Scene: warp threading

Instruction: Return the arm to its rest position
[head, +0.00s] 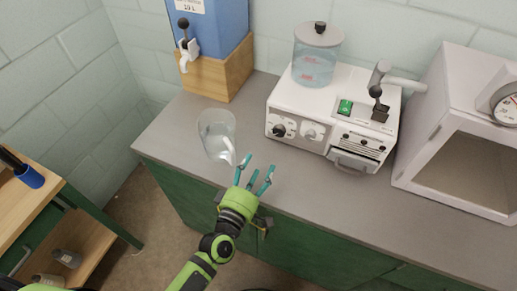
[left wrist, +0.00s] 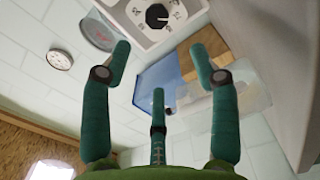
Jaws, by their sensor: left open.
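My left gripper (head: 256,172) shows in the head view at the front edge of the grey counter (head: 300,178). Its three teal fingers are spread open and point toward the back of the counter, with nothing between them. They also show spread and empty in the left wrist view (left wrist: 160,72). A clear jug (head: 214,132) stands on the counter just beyond the fingers, up and to the left. Its handle (head: 228,152) faces the gripper, with a small gap seen between them. My right gripper is in neither view.
A blue water tank (head: 222,22) with a tap stands on a wooden block (head: 222,72) at the back. A white machine (head: 335,112) and a white cabinet (head: 440,140) with a gauge stand to the right. A wooden shelf unit (head: 28,205) is at the left, with floor (head: 150,215) between.

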